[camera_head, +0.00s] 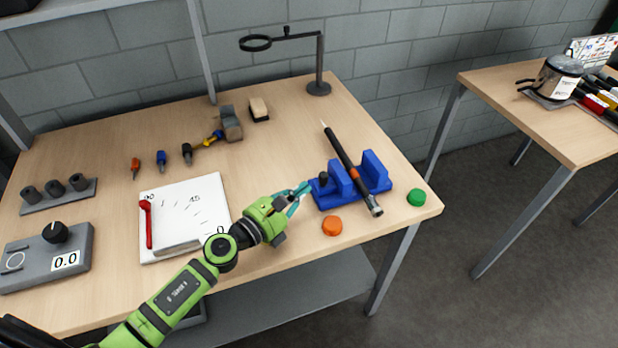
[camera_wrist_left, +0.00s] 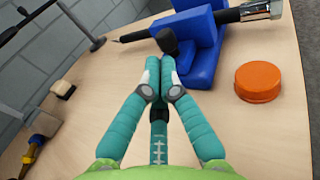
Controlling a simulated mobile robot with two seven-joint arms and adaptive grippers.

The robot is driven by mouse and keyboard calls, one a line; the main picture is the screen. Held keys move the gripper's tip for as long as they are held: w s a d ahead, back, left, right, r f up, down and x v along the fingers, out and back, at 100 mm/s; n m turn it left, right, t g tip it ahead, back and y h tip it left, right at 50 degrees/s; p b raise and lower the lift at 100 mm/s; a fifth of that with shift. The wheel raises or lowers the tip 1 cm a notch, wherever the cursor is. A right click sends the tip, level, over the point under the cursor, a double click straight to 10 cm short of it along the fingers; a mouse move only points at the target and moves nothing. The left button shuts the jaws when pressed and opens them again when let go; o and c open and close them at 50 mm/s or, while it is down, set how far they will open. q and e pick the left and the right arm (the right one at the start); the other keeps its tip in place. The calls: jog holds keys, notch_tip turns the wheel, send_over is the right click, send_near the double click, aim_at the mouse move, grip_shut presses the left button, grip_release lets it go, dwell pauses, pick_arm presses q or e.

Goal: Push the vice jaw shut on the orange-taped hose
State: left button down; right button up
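The blue vice (camera_head: 330,193) stands near the right end of the bench, its jaws upright with a gap between them. A black knob (camera_head: 323,178) sticks out on the vice's left side. My left gripper (camera_head: 303,188) is just left of the knob, fingertips together and empty. In the left wrist view its fingertips (camera_wrist_left: 160,80) point at the knob (camera_wrist_left: 166,40); I cannot tell whether they touch. My right gripper is not in view.
An orange disc (camera_head: 332,225) lies in front of the vice and a green button (camera_head: 416,197) to its right. A magnifier stand (camera_head: 319,86) rises behind. A white board (camera_head: 185,215), a grey meter box (camera_head: 48,258) and several small connectors lie to the left.

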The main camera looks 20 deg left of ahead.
aim_at(336, 173)
pick_arm(q)
jog(key=shift+x, duration=1.25)
jog(key=shift+w+d, duration=0.15)
jog(key=shift+w, duration=0.2)
jog(key=w+d, duration=0.2)
jog(key=d, duration=0.2)
jog(key=shift+w+r+p, duration=0.1)
jog(key=shift+w+p, duration=0.25)
jog(key=shift+w, duration=0.05)
jog(key=shift+w+d, duration=0.15)
jog(key=shift+d, duration=0.1)
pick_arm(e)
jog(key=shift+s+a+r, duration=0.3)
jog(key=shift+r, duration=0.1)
